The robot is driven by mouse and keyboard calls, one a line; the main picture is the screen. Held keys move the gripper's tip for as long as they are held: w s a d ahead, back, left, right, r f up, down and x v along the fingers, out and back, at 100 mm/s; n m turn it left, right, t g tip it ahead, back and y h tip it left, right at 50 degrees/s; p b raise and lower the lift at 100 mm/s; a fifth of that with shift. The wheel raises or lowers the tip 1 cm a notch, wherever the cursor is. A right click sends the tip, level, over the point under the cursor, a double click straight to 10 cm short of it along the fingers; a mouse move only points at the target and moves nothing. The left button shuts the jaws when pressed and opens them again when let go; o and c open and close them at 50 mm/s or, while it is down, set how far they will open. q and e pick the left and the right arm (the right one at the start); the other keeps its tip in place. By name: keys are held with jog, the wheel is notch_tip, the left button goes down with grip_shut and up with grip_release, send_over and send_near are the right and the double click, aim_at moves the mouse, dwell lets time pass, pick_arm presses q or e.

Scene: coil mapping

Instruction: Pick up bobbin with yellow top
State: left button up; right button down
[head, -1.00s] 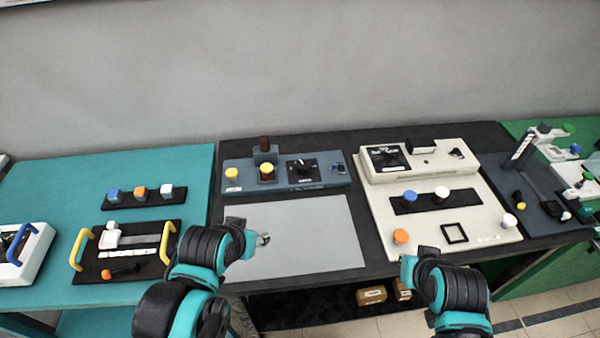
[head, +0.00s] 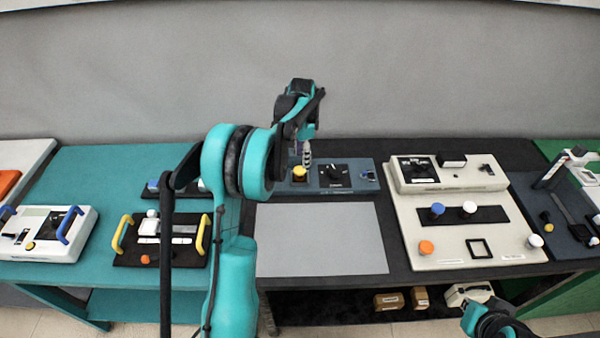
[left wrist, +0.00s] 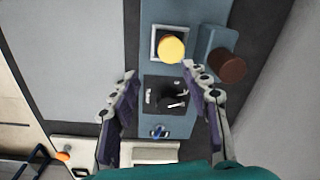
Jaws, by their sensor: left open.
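A bobbin with a yellow top (head: 300,173) stands on the blue-grey panel (head: 367,186) at the back of the middle table. It also shows in the left wrist view (left wrist: 171,49), in a light square frame beyond my fingertips. A brown-topped piece (left wrist: 228,67) stands beside it. My left gripper (head: 307,153) hangs above the panel near this bobbin. In the left wrist view its fingers (left wrist: 160,76) are spread and empty, over the black dial (left wrist: 168,95). A second yellow-topped piece at the panel's left end is hidden behind my left arm. My right gripper is out of view.
A bare grey mat (head: 325,240) lies in front of the panel. To the right, a cream board (head: 402,225) holds blue, white and orange-topped pieces. The wall (head: 400,80) rises close behind the tables.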

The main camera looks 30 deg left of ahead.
aim_at(300, 169)
pick_arm(q)
jog(key=shift+m, duration=0.3)
jog(key=f, duration=0.1)
jog(key=a+f, duration=0.1)
jog(key=f, duration=0.1)
jog(key=w+a+f, duration=0.1)
jog(key=f, duration=0.1)
jog(key=shift+b, duration=0.35)
jog(key=f, duration=0.1)
jog(key=f+b, duration=0.1)
jog(key=f, duration=0.3)
jog(key=shift+w+d+f+b, duration=0.1)
jog(key=shift+w+f+b, duration=0.05)
jog(key=shift+w+b, duration=0.2)
jog(key=shift+s, duration=0.1)
jog(key=shift+c, duration=1)
grip_shut()
